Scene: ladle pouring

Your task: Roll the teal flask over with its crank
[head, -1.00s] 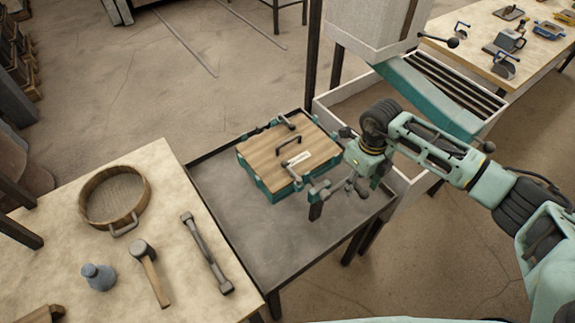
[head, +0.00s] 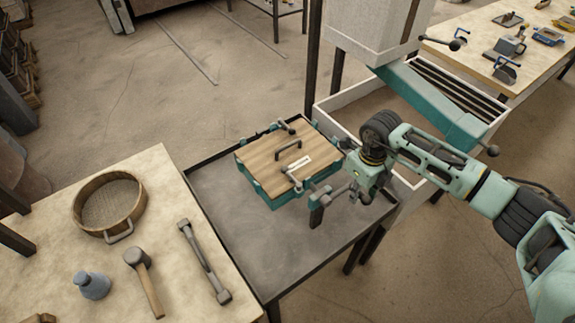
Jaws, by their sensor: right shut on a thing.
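The teal flask (head: 262,194) sits level on the dark metal table, with a wooden board (head: 268,158) on top. The board carries a dark handle, a small white label and clamps at its edges. My right gripper (head: 335,194) is at the flask's right front side. It is shut on a grey part there, which looks like the crank; the fingers and the grey parts overlap, so the exact grip is hard to see. A dark upright grip (head: 316,215) hangs just left of the fingers. My left gripper is out of view.
A pale table at lower left holds a sieve (head: 108,204), a mallet (head: 145,280), a grey double-ended tool (head: 204,262) and a blue-grey bottle (head: 93,285). The dark table (head: 265,245) is bare in front of the flask. A white bin with a teal chute (head: 430,103) stands behind right.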

